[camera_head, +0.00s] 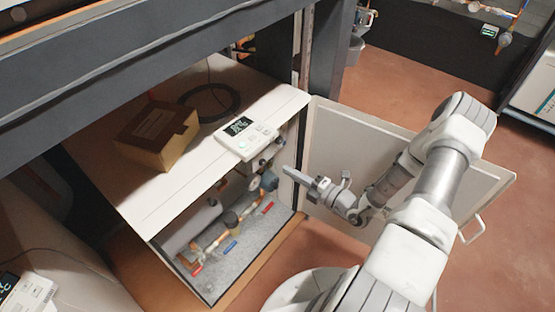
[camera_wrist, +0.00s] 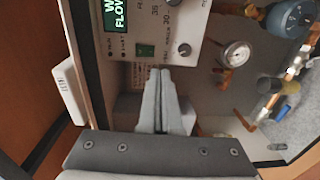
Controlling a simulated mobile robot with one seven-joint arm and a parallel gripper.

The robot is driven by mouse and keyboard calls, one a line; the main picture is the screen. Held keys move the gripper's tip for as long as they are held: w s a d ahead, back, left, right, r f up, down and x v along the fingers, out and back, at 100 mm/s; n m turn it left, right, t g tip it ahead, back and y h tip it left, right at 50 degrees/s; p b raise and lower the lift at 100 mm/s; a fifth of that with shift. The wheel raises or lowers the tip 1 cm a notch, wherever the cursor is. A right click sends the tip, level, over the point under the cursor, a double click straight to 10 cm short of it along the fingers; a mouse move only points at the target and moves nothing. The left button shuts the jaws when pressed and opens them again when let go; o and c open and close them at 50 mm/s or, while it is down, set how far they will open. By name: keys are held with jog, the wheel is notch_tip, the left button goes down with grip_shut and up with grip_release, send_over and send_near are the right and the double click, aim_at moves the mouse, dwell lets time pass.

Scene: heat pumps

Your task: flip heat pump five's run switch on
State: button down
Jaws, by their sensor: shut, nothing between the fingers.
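A white heat pump cabinet (camera_head: 215,88) stands open at the front, with pipes and valves inside. No number five is readable on it. In the wrist view, a pale control panel (camera_wrist: 165,25) fills the top, with a green display reading partly "FLOW". In the head view my gripper (camera_head: 287,171) points into the cabinet's open front.
The open door (camera_head: 340,145) extends right of the cabinet, behind my arm. In the wrist view, a round gauge (camera_wrist: 236,54) and blue valve (camera_wrist: 286,22) are right of my fingers.

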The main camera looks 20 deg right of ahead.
jog(key=shift+f+v, duration=0.2)
jog(key=shift+v, duration=0.9)
jog(key=shift+f+v, duration=0.25)
jog(key=shift+v, duration=0.85)
